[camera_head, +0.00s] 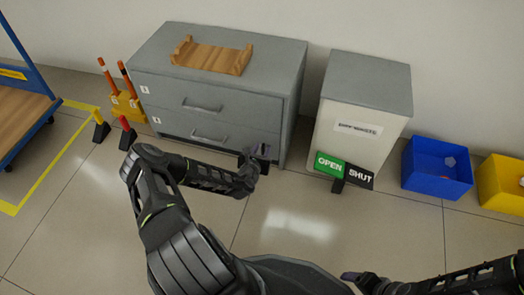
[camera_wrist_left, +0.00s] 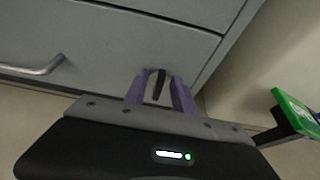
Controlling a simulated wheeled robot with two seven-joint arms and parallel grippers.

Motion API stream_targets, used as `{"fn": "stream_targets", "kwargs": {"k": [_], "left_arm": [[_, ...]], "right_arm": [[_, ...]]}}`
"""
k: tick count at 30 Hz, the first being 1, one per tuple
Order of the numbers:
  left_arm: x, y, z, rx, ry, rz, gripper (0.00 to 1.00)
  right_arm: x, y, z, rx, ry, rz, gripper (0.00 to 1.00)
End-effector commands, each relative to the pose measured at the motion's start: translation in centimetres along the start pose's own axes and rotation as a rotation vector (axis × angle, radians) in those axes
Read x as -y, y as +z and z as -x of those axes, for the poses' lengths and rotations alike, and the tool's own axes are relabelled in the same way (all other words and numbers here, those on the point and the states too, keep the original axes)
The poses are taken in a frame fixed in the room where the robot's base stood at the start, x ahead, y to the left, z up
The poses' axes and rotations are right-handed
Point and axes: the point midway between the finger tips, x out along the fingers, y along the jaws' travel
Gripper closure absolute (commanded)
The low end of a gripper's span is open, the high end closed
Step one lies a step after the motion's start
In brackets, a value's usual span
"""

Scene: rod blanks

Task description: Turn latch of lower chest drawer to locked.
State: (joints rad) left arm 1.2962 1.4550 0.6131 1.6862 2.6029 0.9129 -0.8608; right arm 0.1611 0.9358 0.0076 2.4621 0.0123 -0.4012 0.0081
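The grey chest (camera_head: 285,70) has an upper drawer (camera_head: 165,95) and a lower drawer (camera_head: 175,124), both apparently shut. The latch (camera_wrist_left: 160,84) is a dark lever on a pale round plate near the lower drawer's right end. In the left wrist view the lever points roughly up and down, slightly tilted. My left gripper (camera_wrist_left: 160,97) has its purple fingers apart, one on each side of the lever, with gaps showing. In the head view the left gripper (camera_head: 258,154) hides the latch. My right gripper (camera_head: 362,279) is low in the head view, away from the chest; its opening is unclear.
A wooden tray (camera_head: 212,58) lies on the chest. A pale waste bin (camera_head: 350,125) stands to the right, with a green OPEN and black SHUT sign (camera_head: 330,164) in front. Blue (camera_head: 437,182) and yellow (camera_head: 500,190) bins stand farther right. Front floor is clear.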

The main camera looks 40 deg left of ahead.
Motion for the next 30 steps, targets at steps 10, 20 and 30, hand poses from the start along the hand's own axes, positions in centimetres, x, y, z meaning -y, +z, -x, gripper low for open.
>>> {"fn": "stream_targets", "kwargs": {"k": [10,20,30], "left_arm": [[0.0,0.02,0.03,0.0,0.0,0.0,0.89],[-0.03,0.05,-0.01,0.001,0.001,0.0,1.0],[-0.1,0.15,-0.08,0.003,0.0,0.003,1.0]], "right_arm": [[0.01,0.01,0.03,0.0,0.0,0.0,0.22],[0.0,0.03,0.02,0.001,0.0,0.0,0.22],[0.0,0.03,0.03,0.001,0.0,0.0,0.22]]}}
